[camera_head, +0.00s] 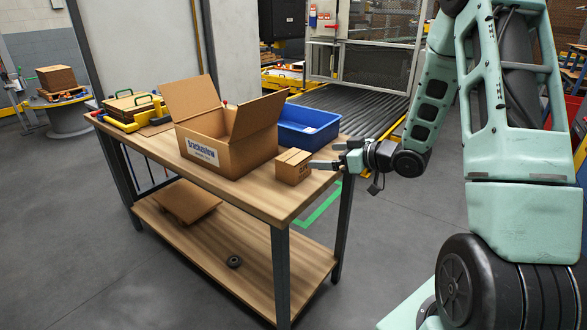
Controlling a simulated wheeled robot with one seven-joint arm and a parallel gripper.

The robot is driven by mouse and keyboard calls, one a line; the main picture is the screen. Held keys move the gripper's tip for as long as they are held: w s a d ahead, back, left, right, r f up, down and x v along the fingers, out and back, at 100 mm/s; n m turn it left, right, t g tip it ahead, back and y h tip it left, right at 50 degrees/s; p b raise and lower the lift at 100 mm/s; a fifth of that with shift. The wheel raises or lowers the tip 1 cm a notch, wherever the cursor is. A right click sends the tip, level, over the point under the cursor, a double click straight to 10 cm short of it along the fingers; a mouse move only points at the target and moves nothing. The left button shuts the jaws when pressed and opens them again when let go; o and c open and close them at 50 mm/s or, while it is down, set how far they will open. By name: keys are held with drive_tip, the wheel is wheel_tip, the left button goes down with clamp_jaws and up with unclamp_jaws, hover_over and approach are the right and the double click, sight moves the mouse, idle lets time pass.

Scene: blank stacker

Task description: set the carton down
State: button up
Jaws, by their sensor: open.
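A small brown carton (292,167) sits upright on the wooden table top (262,200) near its right end. My gripper (328,157) is just right of the carton, with its jaws open and pointing left toward it. The fingertips come close to the carton's right side; I cannot tell whether they touch it. A larger open cardboard box (224,150) with raised flaps and a printed label stands to the left of the carton. Its inside is mostly hidden.
A blue bin (308,128) stands behind the carton. The lower shelf (235,240) holds a flat cardboard piece (187,202) and a dark ring (234,262). A roller conveyor (368,112) lies behind. The table's front right corner is bare.

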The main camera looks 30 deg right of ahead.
approach(289, 154)
drive_tip(key=x, duration=0.5)
drive_tip(key=shift+d+f, duration=0.2)
drive_tip(key=shift+d, duration=0.1)
drive_tip(key=shift+a+p+x, duration=0.15)
drive_tip(key=shift+p+x, duration=0.05)
drive_tip(key=shift+x, duration=1.15)
drive_tip(key=shift+a+p+x, duration=0.15)
drive_tip(key=shift+p+x, duration=0.05)
drive_tip(key=shift+x, duration=1.15)
drive_tip(key=shift+s+f, duration=0.2)
drive_tip(key=shift+c, duration=0.3)
drive_tip(key=shift+r, duration=0.1)
drive_tip(key=c, duration=1.1)
